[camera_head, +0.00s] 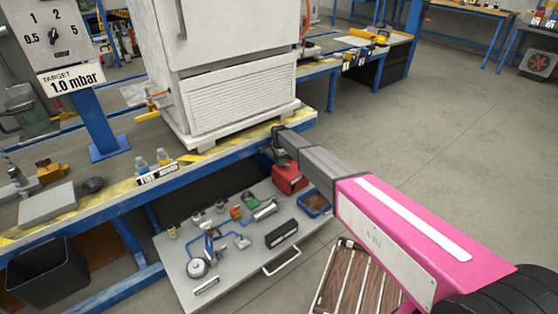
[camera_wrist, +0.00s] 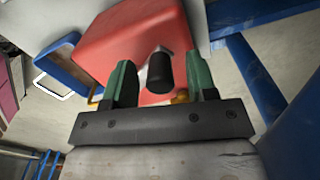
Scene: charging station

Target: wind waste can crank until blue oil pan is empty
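The red waste can (camera_head: 290,178) stands below the bench edge, beside the right end of a grey shelf. In the wrist view the red can (camera_wrist: 125,45) fills the upper middle. A black crank handle (camera_wrist: 160,72) points toward the camera from it. My gripper (camera_wrist: 161,82) has its two green fingers apart, one on each side of the handle, with gaps visible on both sides. In the head view my gripper (camera_head: 280,156) is partly hidden by my arm. The blue oil pan (camera_head: 328,208) is right of the can, with brown contents visible inside.
The grey shelf (camera_head: 170,262) carries several gauges, fittings and a black box (camera_head: 281,233). The blue bench frame (camera_head: 120,197) runs above it, and a white cabinet (camera_head: 230,105) stands on the bench. A wooden slatted crate (camera_head: 345,278) is on the floor. Open floor lies right.

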